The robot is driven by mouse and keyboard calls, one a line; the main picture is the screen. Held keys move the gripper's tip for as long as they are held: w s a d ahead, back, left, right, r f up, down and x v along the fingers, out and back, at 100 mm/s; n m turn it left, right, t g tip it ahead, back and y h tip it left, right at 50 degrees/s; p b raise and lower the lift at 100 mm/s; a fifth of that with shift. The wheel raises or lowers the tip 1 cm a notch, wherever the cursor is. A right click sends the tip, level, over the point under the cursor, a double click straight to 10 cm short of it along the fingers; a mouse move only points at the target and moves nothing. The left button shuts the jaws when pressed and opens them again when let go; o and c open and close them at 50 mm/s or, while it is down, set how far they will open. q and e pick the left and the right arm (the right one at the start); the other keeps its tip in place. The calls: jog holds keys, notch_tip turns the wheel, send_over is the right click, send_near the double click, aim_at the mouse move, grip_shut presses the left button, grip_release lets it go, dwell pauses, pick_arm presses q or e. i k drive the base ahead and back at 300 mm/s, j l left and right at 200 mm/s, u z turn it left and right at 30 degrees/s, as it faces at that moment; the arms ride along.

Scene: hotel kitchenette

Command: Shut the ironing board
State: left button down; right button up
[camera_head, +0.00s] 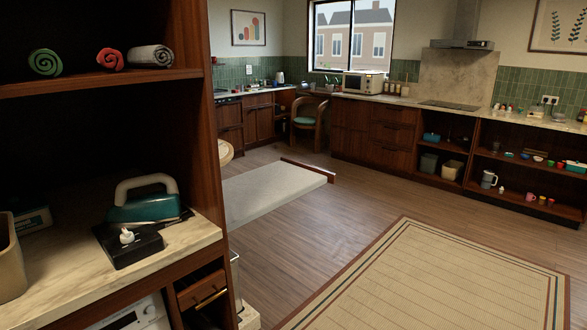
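A long flat board with a pale grey top (268,192), which looks like the ironing board, sticks out level from behind the edge of the tall wooden cabinet at left. A dark wooden front strip (308,170) runs across its outer end. Its inner end is hidden by the cabinet's side panel, so I cannot see how it joins. The top is bare. Neither of my grippers is in view.
A teal iron (145,207) sits on a black base on the cabinet's marble shelf (190,238), with rolled towels (150,56) above. Open wooden floor (330,215) surrounds the board's outer end. A beige rug (425,285) lies at right. Kitchen counters line the back.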

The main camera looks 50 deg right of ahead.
aim_at(248, 196)
jog(key=l, duration=1)
jog(key=l+u, duration=0.1)
jog(key=l, duration=1.9)
jog(key=l+u, duration=0.1)
jog(key=l, duration=0.9)
jog(key=k+l, duration=0.15)
jog(key=l, duration=0.85)
jog(key=l+u, duration=0.1)
jog(key=l, duration=0.9)
jog(key=k, duration=0.05)
